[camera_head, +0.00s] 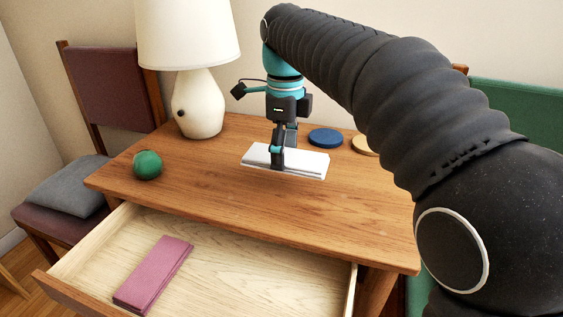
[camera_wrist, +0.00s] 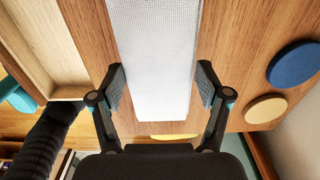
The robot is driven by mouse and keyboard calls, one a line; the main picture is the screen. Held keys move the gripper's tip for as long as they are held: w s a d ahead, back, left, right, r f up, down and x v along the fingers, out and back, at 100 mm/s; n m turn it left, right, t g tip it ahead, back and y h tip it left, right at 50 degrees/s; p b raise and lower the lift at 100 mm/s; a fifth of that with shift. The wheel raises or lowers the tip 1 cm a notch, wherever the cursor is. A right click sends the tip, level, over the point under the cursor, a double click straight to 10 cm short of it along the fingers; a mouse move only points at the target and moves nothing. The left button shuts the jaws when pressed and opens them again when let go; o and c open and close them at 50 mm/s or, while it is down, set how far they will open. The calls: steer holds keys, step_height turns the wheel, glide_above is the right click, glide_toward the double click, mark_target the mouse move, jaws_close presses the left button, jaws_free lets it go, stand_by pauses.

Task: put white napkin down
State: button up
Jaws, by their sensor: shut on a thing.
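The white napkin (camera_head: 307,162) is a folded flat rectangle at the middle of the wooden table, low over or on its top; I cannot tell if it touches. My gripper (camera_head: 278,158) points down and is shut on the napkin, with one finger at each long side. In the wrist view the napkin (camera_wrist: 155,60) runs between the two fingers (camera_wrist: 161,85), and its far end goes out of the frame.
The open drawer (camera_head: 235,262) holds a folded pink napkin (camera_head: 153,273). A green ball (camera_head: 147,164) and a white lamp (camera_head: 198,105) stand at the left. A blue disc (camera_head: 325,138) and a yellow disc (camera_head: 365,145) lie behind right. The table front is clear.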

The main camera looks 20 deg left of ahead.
mark_target(283, 177)
steer(key=w, duration=0.1)
steer(key=w+a+f, duration=0.1)
steer(key=w+f, duration=0.1)
steer(key=shift+w+a+f, duration=0.2)
steer(key=shift+w+a, duration=0.05)
steer(key=shift+a, duration=0.15)
steer(key=shift+f, duration=2)
steer(key=shift+f+b, duration=0.15)
steer(key=shift+b, duration=0.15)
steer(key=o, duration=1)
steer(key=shift+r, duration=0.2)
step_height(283, 177, up, 10)
steer(key=shift+p, duration=1.2)
steer(key=shift+r, duration=1)
